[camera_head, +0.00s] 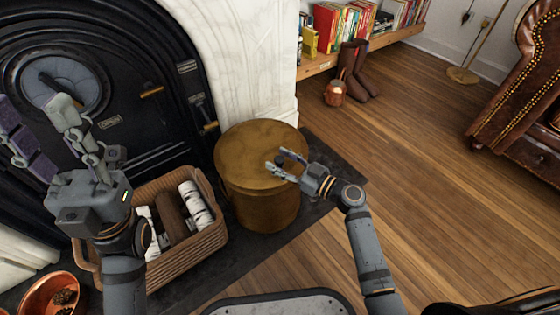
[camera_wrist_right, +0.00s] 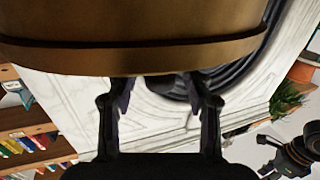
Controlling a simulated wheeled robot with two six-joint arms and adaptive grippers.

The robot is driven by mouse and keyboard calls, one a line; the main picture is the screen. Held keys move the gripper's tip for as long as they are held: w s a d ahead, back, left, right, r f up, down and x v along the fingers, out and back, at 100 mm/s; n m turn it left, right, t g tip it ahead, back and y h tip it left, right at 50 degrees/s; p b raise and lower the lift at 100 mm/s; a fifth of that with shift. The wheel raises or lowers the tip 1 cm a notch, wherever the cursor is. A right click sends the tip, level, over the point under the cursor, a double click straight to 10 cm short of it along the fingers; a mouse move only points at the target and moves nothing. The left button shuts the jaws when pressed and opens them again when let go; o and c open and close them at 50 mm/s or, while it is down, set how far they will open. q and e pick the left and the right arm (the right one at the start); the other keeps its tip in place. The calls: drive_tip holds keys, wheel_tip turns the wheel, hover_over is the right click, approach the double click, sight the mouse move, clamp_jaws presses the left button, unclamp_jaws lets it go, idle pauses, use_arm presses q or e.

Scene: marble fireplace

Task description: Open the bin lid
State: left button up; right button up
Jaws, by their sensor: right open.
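The bin is a round brass-coloured drum (camera_head: 262,205) standing upright on the dark hearth. Its flat round lid (camera_head: 250,150) is on top and closed. My right gripper (camera_head: 281,162) is open at the right side of the lid's top, with its fingers pointing left over the rim. Whether it touches the lid is unclear. In the right wrist view its two fingers (camera_wrist_right: 160,100) are spread with nothing between them, and the brass lid (camera_wrist_right: 150,25) fills the top of the picture. My left gripper (camera_head: 38,105) is raised at the far left, its fingers spread and empty.
A wicker basket of logs (camera_head: 205,242) stands left of the bin. The black fireplace door (camera_head: 150,125) and white marble surround (camera_head: 250,60) are behind. A copper bowl (camera_head: 42,290) is at the lower left. Boots (camera_head: 352,70) stand farther right.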

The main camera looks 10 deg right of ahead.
drive_tip(key=shift+w+a, duration=0.15)
drive_tip(key=shift+a, duration=0.05)
drive_tip(key=shift+c, duration=0.4)
clamp_jaws()
drive_tip(key=shift+r, duration=0.1)
